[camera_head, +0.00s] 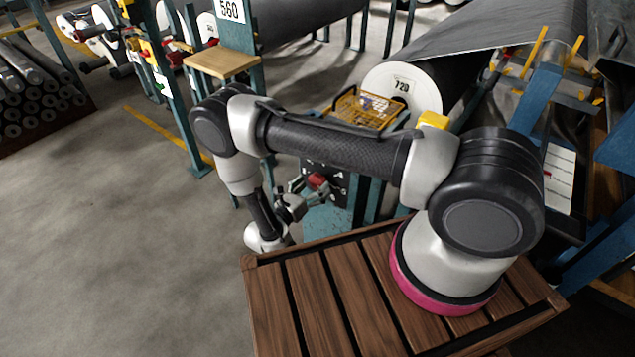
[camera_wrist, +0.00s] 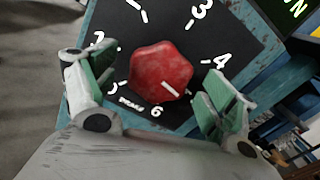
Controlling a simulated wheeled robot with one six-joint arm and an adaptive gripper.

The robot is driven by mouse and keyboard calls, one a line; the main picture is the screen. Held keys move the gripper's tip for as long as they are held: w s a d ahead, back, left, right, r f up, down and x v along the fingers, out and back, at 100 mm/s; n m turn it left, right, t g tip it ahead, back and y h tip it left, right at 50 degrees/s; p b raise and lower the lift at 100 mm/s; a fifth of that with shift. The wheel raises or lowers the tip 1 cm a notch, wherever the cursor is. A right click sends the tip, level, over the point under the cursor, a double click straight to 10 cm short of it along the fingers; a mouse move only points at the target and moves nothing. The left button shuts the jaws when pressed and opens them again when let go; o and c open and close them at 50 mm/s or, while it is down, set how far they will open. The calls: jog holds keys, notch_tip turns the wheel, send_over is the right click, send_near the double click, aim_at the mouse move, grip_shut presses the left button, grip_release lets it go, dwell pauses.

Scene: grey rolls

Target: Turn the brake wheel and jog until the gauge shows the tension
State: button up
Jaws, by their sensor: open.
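The red brake wheel (camera_wrist: 160,72) is a lobed knob on a black dial plate (camera_wrist: 235,42) with white numbers and ticks, lettered BRAKE at its lower edge. Its white mark is at its lower right, toward the side between the 4 and the 6. My gripper (camera_wrist: 164,76) is open, with one finger on each side of the wheel; I see gaps, so it does not grip it. In the head view my gripper (camera_head: 290,207) is just left of the wheel (camera_head: 317,181).
A wooden slatted top (camera_head: 325,300) carries my arm's base. A grey roll marked 720 (camera_head: 400,88) and a yellow wire basket (camera_head: 362,108) stand behind the panel. A blue post with a wooden shelf (camera_head: 222,62) rises left of them. The floor at left (camera_head: 120,220) is clear.

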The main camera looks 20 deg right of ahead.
jog(key=shift+x, duration=1.25)
jog(key=shift+c, duration=0.2)
jog(key=c, duration=1)
jog(key=shift+m, duration=0.4)
jog(key=m, duration=0.4)
jog(key=shift+m, duration=0.3)
jog(key=shift+s+d+m, duration=0.1)
jog(key=shift+s+m, duration=0.05)
jog(key=shift+m, duration=2.15)
